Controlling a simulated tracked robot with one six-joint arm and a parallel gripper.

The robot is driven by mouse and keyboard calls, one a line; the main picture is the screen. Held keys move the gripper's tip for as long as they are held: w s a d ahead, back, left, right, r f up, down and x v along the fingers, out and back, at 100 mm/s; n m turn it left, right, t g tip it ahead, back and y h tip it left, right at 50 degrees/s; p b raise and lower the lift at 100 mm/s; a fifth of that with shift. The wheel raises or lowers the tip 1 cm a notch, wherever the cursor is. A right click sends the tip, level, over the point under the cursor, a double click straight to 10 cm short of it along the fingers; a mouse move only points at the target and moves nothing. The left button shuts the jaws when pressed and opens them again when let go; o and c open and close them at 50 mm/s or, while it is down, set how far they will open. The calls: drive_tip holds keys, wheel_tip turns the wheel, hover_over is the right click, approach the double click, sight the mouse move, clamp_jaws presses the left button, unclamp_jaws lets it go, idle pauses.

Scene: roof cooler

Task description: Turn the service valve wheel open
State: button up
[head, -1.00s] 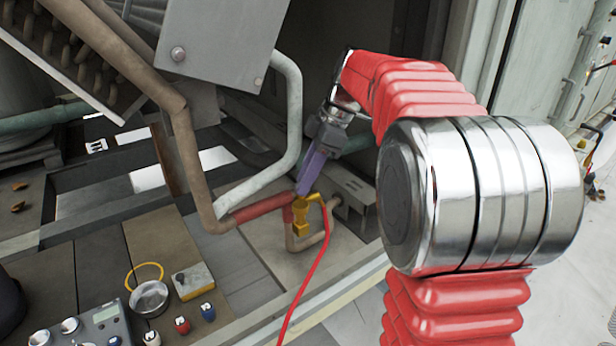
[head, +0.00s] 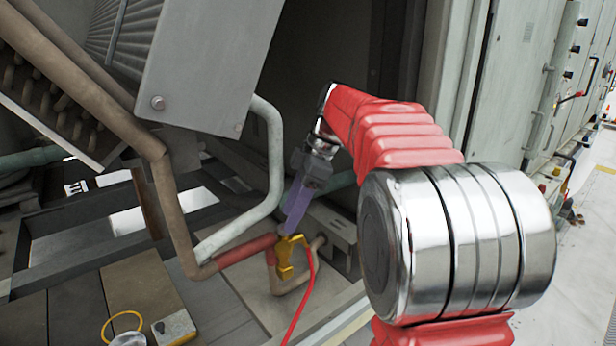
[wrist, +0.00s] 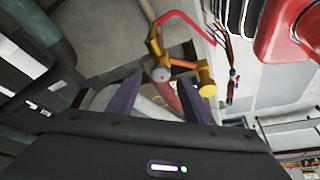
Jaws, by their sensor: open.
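The yellow brass service valve (head: 286,256) sits on the copper pipework low in the open unit, with a red hose (head: 303,300) on it. I cannot clearly make out a separate wheel. My gripper (head: 291,228) reaches down to the valve from above, its purple fingers at the valve's top. In the wrist view my gripper (wrist: 161,78) is open, with one finger on each side of the round end. I cannot tell whether they touch it.
A grey bent pipe (head: 272,170) and a brown pipe (head: 168,190) run left of the valve. A grey metal panel (head: 205,65) hangs above. A yellow ring (head: 122,318) lies at the lower left. Grey cabinets (head: 520,80) stand right.

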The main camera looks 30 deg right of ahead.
drive_tip(key=v, duration=1.1)
drive_tip(key=shift+r, duration=0.25)
drive_tip(key=shift+d, duration=0.1)
drive_tip(key=s+a+f+m+t+h, duration=0.1)
drive_tip(key=s+a+f+m, duration=0.2)
drive_tip(key=s+a+m, duration=0.15)
drive_tip(key=s+a+f+m+h, duration=0.2)
drive_tip(key=s+a+f+m, duration=0.1)
drive_tip(key=s+a, duration=0.25)
drive_tip(key=s+a+f+m+t+h, duration=0.1)
drive_tip(key=s+a+f+m+t, duration=0.2)
drive_tip(key=s+f, duration=0.9)
drive_tip(key=a+f+m, duration=0.1)
drive_tip(key=a+m, duration=0.1)
drive_tip(key=m, duration=0.1)
drive_tip(key=shift+a, duration=0.2)
drive_tip(key=shift+f, duration=0.1)
drive_tip(key=shift+c, duration=0.4)
